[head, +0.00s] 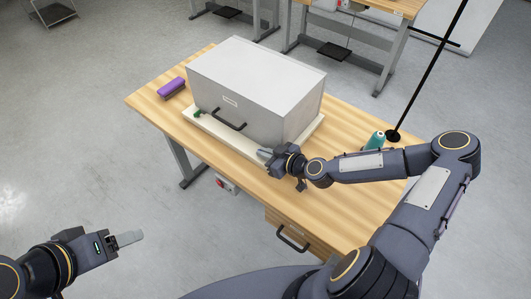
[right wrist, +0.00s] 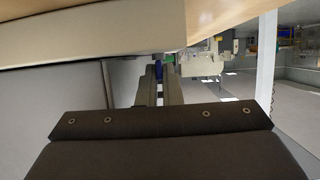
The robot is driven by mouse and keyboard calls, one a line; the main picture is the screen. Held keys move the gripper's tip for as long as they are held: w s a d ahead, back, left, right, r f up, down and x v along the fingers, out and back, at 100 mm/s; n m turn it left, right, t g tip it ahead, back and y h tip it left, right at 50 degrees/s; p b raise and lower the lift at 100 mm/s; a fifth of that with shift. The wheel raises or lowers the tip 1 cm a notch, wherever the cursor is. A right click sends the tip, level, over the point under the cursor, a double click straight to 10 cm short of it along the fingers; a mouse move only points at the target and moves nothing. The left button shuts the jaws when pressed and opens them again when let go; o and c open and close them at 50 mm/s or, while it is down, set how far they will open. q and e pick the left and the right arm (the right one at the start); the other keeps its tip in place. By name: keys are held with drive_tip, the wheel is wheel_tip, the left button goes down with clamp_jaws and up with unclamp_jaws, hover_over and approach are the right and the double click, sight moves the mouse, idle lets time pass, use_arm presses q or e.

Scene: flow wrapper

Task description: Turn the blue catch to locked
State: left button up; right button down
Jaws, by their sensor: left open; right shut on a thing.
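A grey box-shaped cover (head: 255,85) with a black front handle (head: 229,120) sits on a pale base board (head: 232,139) on the wooden table. My right gripper (head: 264,153) is at the front right corner of the cover, low by the base board. In the right wrist view its fingers (right wrist: 159,88) are close together, shut on the small blue catch (right wrist: 158,69) at their tips. The gripper hides the catch in the head view, and its exact angle cannot be told. My left gripper (head: 138,238) is open and empty, over the floor away from the table.
A green part (head: 197,114) sits at the cover's front left. A purple block (head: 171,87) lies at the table's left, and a teal bottle (head: 376,140) stands behind my right forearm. A drawer with a black handle (head: 292,238) is below the tabletop.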

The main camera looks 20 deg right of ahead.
drive_tip(key=m+t+h, duration=0.1)
drive_tip(key=h, duration=0.1)
drive_tip(key=m+h+b, duration=0.1)
drive_tip(key=m+h, duration=0.1)
drive_tip(key=shift+s+a+m+t, duration=0.15)
drive_tip(key=shift+a+m+t, duration=0.15)
drive_tip(key=shift+a+t, duration=0.1)
drive_tip(key=m+h, duration=0.1)
drive_tip(key=m+h+b, duration=0.1)
drive_tip(key=m+h, duration=0.2)
drive_tip(key=h, duration=0.1)
drive_tip(key=shift+a+m+b, duration=0.3)
drive_tip(key=shift+m+b, duration=0.05)
drive_tip(key=shift+m, duration=0.05)
drive_tip(key=m+h, duration=0.2)
drive_tip(key=m+g+h, duration=0.1)
drive_tip(key=m+h, duration=0.1)
drive_tip(key=h, duration=0.1)
drive_tip(key=shift+a+r+m, duration=0.15)
drive_tip(key=shift+a+m, duration=0.05)
drive_tip(key=shift+m, duration=0.1)
drive_tip(key=shift+w+a+m+g+h, duration=0.1)
drive_tip(key=shift+w+m+g+h, duration=0.05)
drive_tip(key=shift+m+g+h, duration=0.9)
drive_tip(key=shift+w+m+g+h, duration=0.15)
drive_tip(key=shift+m+g+h, duration=0.6)
drive_tip(key=shift+m+h, duration=0.45)
drive_tip(key=c, duration=1.6)
unclamp_jaws()
